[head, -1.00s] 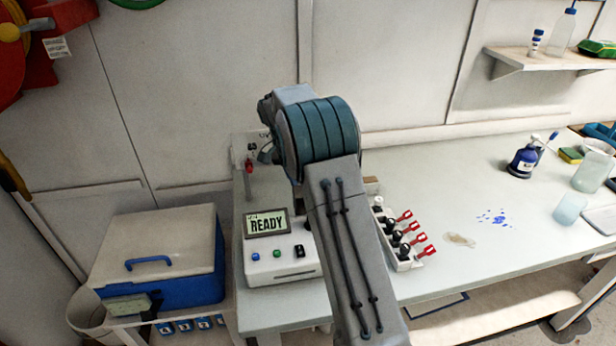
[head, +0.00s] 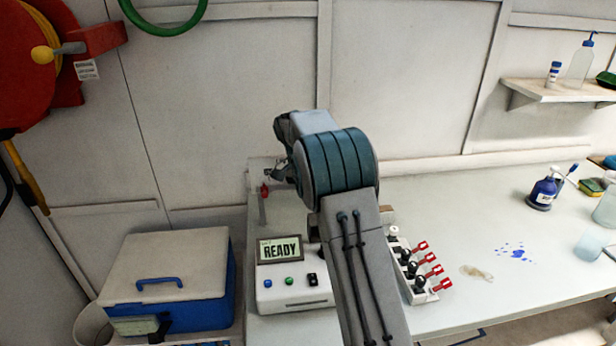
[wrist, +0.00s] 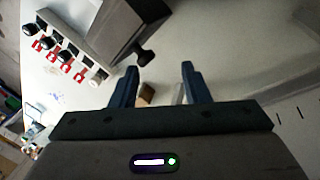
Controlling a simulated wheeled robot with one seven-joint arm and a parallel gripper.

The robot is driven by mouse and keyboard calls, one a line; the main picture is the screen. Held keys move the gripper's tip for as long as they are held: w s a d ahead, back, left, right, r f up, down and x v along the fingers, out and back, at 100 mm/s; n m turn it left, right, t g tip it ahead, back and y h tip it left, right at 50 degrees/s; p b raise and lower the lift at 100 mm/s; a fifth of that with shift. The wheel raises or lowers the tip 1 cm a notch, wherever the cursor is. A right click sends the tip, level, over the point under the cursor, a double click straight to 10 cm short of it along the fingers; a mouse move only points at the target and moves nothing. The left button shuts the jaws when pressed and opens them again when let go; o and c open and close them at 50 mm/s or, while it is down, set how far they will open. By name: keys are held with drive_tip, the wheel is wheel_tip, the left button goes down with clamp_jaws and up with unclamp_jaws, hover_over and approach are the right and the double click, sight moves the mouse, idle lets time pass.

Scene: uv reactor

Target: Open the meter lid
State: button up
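The meter (head: 293,292) is a white box with a READY display (head: 280,250) and small buttons on its front, on the left part of the bench. My arm hides its right and rear parts, so its lid cannot be made out in the head view. In the wrist view a dark grey box-like part (wrist: 118,25) with a black knob (wrist: 146,55) lies ahead of my fingers; I cannot tell surely whether it is the lid. My gripper (wrist: 160,83) is open, with its two blue fingers apart and short of the knob. My arm mostly hides the gripper in the head view.
A white rack (head: 408,270) with black knobs and red handles stands right of my arm. A small brown block (wrist: 147,95) shows between the fingers, apparently beyond them. A red-topped post (head: 264,205) stands behind the meter. A blue cooler (head: 175,310) is at left.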

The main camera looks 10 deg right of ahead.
drive_tip(key=v, duration=1.1)
drive_tip(key=shift+a+r, duration=0.2)
drive_tip(key=shift+r, duration=0.1)
